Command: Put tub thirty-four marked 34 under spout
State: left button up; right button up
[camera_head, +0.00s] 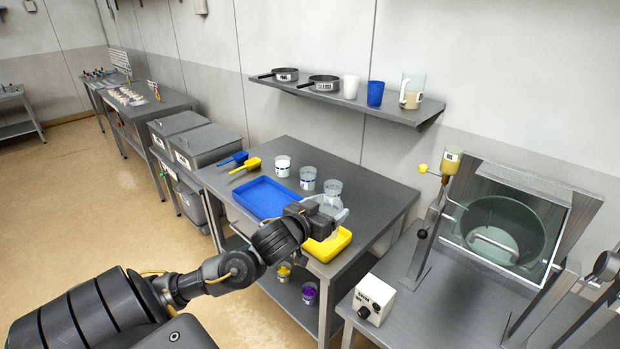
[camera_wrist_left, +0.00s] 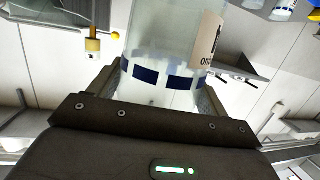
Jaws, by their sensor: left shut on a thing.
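My left gripper (camera_head: 318,222) is shut on a clear tub (camera_head: 337,212) above the front of the middle table. In the left wrist view the same tub (camera_wrist_left: 165,58) sits between the fingers, with a band of dark blue blocks and a pale label cut off at the side. Its number cannot be read. Other clear tubs (camera_head: 308,178) (camera_head: 332,188) and a white-filled one (camera_head: 282,166) stand on the table behind. My right gripper is not in view.
A blue tray (camera_head: 264,198) and a yellow tray (camera_head: 328,246) lie near the gripper. Scoops (camera_head: 246,165) lie at the table's left. A white control box (camera_head: 374,299) stands on the hood's bench. A wall shelf (camera_head: 350,97) holds pans and cups.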

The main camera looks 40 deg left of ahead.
pick_arm(q)
jog(key=s+d+f+m+h, duration=0.1)
jog(key=s+d+f+h, duration=0.15)
jog(key=d, duration=0.35)
jog(key=s+d+f+m+h, duration=0.1)
jog(key=s+d+f, duration=0.1)
jog(key=s+d, duration=0.35)
jog(key=w+d+f+y+b, duration=0.1)
jog(key=w+d+f+b, duration=0.1)
jog(key=d+f+b, duration=0.4)
notch_tip(320, 180, down, 6)
jog(key=b, duration=0.6)
jog(key=shift+r, duration=0.25)
